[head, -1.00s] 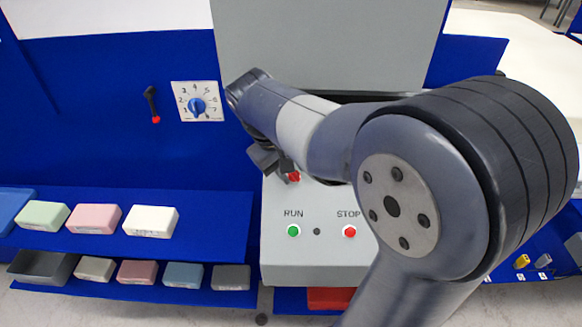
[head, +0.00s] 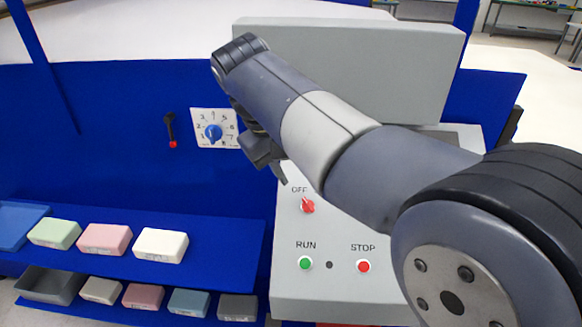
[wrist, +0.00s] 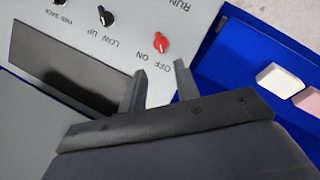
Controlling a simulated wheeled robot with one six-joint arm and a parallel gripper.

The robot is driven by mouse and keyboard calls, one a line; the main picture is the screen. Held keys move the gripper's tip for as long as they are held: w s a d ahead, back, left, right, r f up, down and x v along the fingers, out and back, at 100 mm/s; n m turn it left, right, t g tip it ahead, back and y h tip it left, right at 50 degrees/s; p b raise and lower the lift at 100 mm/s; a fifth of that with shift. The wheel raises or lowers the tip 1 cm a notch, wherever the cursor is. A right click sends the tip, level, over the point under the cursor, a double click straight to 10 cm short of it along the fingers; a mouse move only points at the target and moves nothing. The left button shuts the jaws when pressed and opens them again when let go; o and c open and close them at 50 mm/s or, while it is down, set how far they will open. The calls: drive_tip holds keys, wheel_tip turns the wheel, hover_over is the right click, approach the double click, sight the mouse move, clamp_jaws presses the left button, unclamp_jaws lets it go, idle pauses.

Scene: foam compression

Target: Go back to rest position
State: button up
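My gripper (head: 272,168) hangs in front of the blue panel (head: 100,110), just left of the grey control box (head: 340,295), partly hidden behind my arm in the head view. In the wrist view the two fingers of my gripper (wrist: 158,80) stand apart with nothing between them. The red OFF/ON knob (head: 307,206) on the control box is clear of the gripper; the knob also shows beyond the fingertips in the wrist view (wrist: 161,42).
Below the knob are the green RUN button (head: 305,263) and red STOP button (head: 364,267). A blue dial (head: 213,133) and a red-tipped lever (head: 171,132) are on the panel. Foam blocks (head: 104,238) lie on blue shelves at lower left. A grey machine head (head: 400,70) stands behind my arm.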

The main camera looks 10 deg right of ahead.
sight(307, 203)
drive_tip(key=p+x, duration=0.1)
drive_tip(key=x, duration=1)
drive_tip(key=shift+r, duration=0.1)
